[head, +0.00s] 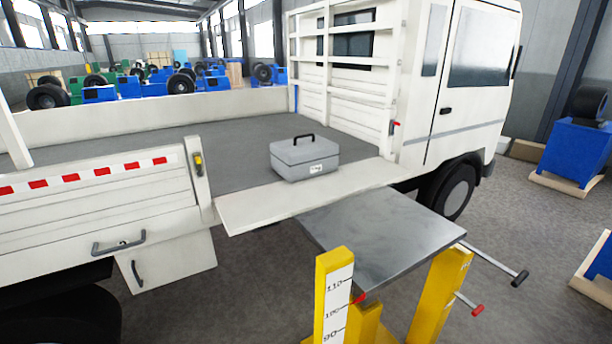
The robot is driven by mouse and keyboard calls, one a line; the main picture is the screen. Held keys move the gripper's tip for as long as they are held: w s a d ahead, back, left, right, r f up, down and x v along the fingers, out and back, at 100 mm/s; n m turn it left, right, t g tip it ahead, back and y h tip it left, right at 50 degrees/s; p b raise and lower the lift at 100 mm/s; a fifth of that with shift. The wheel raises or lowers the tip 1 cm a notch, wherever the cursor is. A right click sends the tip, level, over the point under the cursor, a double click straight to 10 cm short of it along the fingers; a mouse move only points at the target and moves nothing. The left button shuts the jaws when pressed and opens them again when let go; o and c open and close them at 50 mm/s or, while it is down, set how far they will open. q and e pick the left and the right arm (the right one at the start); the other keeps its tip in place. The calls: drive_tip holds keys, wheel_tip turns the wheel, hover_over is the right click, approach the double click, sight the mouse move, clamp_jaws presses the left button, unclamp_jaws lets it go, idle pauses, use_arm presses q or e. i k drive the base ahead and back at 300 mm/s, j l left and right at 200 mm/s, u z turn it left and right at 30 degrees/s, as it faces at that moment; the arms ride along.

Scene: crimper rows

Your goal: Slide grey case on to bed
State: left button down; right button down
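The grey case (304,158) sits upright on the truck bed (228,147), near its open side edge. Its black handle stands up on the lid, and a small white label is on its front. A lowered white side flap (262,206) lies flat in front of the case, and the case's front is close to or over the flap's inner edge. The grey lift table top (382,236) is bare and stands close to the flap's outer edge. Neither of my grippers shows in the head view.
Yellow lift posts with a height scale (336,300) stand in front. Two crank handles (495,262) stick out at the right. A raised side panel (85,190) closes the bed's left part. The cab (462,80) is at the right. Much of the bed left of the case is clear.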

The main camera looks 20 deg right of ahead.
sight(304, 157)
drive_tip(key=i+j+z, duration=0.1)
drive_tip(key=i+j, duration=0.15)
drive_tip(key=i+j+z, duration=0.1)
drive_tip(key=i+j, duration=0.15)
drive_tip(key=j, duration=0.15)
drive_tip(key=i+j+z, duration=0.15)
drive_tip(key=j, duration=0.2)
drive_tip(key=i+j+z, duration=0.1)
drive_tip(key=i+j, duration=0.15)
drive_tip(key=j, duration=0.15)
